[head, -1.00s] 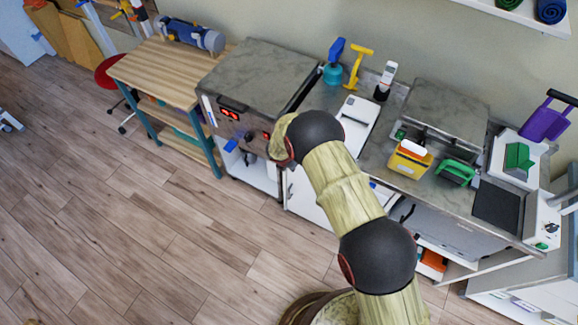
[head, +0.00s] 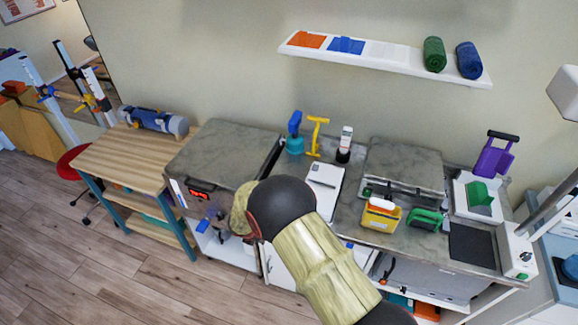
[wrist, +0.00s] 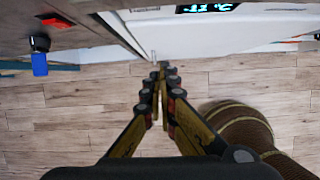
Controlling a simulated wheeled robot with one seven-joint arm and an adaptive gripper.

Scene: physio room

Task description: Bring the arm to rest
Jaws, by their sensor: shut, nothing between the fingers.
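My gripper (wrist: 162,72) shows in the wrist view with its two fingers together and nothing between them. It points at the gap beside a white cabinet front (wrist: 200,32), above the wood floor. In the head view my arm reaches up from the bottom toward the front of the counter, and its end is hidden behind my own arm links. Whether the fingertips touch the cabinet cannot be told.
A grey-topped unit (head: 225,150) with red displays stands left of the counter, with a blue item (wrist: 40,64) on its front. A wooden table (head: 135,158) stands further left. A wall shelf (head: 385,62) holds rolled towels. Open floor (head: 60,250) lies at the lower left.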

